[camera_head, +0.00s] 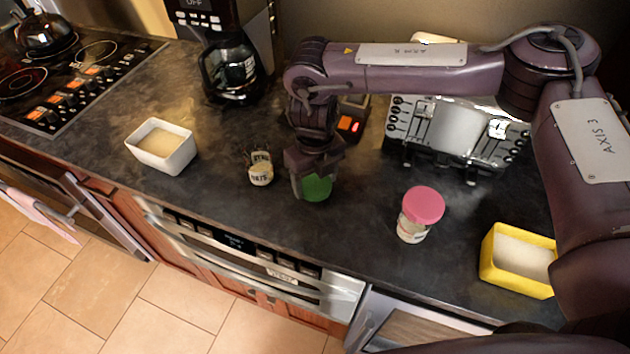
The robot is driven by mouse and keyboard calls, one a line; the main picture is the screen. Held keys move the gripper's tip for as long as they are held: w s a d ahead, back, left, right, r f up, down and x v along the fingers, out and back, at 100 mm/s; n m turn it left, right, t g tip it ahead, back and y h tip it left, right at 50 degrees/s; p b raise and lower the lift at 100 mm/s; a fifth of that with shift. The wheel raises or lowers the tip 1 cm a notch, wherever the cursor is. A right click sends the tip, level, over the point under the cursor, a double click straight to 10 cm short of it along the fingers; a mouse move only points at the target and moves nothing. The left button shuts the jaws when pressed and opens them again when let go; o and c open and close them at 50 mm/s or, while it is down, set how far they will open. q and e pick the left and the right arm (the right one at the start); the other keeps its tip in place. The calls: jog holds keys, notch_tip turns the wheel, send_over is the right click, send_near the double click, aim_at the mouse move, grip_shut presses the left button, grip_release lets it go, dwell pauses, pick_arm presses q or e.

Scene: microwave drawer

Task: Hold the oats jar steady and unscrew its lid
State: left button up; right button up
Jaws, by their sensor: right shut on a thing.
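My right gripper (312,185) reaches down from above and is shut on a green round thing (318,188) at the middle of the counter. The gripper hides much of it, so I cannot tell whether it is a lid alone or a lid on a jar. Just left of it is a small cream jar (261,174) with dark lettering that seems to read oats; its top is unclear. A clear jar with a pink lid (424,205) stands upright to the right, apart from the gripper. My left gripper is not in view.
A white bin (163,147) is on the left and a yellow bin (518,262) on the right. A coffee maker (232,65) and a silver toaster (455,130) stand behind. The dark counter (350,225) is clear between the green thing and the pink-lidded jar.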

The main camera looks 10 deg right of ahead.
jog(key=shift+f, duration=1)
jog(key=shift+f, duration=0.1)
jog(key=o, duration=1.1)
